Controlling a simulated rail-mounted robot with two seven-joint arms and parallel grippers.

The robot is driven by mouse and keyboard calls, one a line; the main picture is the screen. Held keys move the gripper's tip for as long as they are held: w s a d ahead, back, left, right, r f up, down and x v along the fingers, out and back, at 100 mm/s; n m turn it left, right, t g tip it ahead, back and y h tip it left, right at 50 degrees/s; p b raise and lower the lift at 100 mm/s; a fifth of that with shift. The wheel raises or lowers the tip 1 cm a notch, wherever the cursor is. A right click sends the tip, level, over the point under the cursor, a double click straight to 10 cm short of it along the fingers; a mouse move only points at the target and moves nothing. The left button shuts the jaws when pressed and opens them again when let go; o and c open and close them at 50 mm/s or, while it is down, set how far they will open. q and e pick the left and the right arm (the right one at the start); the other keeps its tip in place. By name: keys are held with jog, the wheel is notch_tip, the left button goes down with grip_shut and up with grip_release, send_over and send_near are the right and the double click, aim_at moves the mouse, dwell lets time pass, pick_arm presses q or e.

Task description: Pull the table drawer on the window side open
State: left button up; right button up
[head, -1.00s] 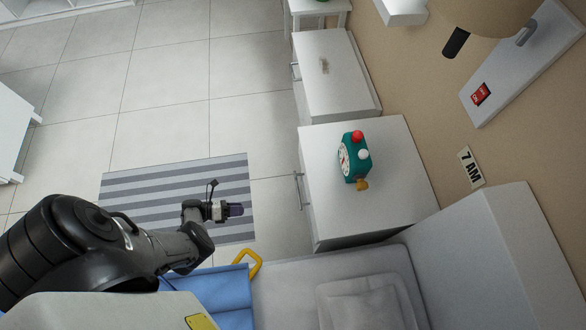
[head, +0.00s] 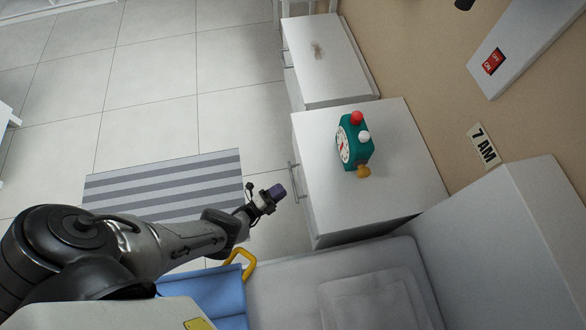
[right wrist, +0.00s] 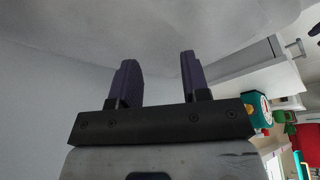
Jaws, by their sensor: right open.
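The near white table (head: 350,190) has a green alarm clock (head: 355,142) on top and a bar handle (head: 294,182) on its left-facing front. Its drawer looks shut. The far white table (head: 325,65) also has a bar handle (head: 284,58). No window shows, so I cannot tell which table is on that side. My left gripper (head: 278,191) is just left of the near handle, apart from it, with purple fingertips pointing towards it. Its finger gap is hidden. My right gripper (right wrist: 160,75) is open and empty in the right wrist view.
A grey sofa or bed (head: 290,285) adjoins the near table at the bottom. A blue item (head: 205,295) with a yellow handle (head: 246,262) lies beneath my left arm. A striped rug (head: 165,180) covers the floor left of the tables. Tiled floor (head: 150,85) is clear beyond.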

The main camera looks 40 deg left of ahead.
aim_at(293, 181)
pick_arm(q)
jog(key=shift+b+x, duration=0.45)
jog(key=shift+x, duration=2.7)
jog(key=shift+c, duration=0.2)
grip_shut()
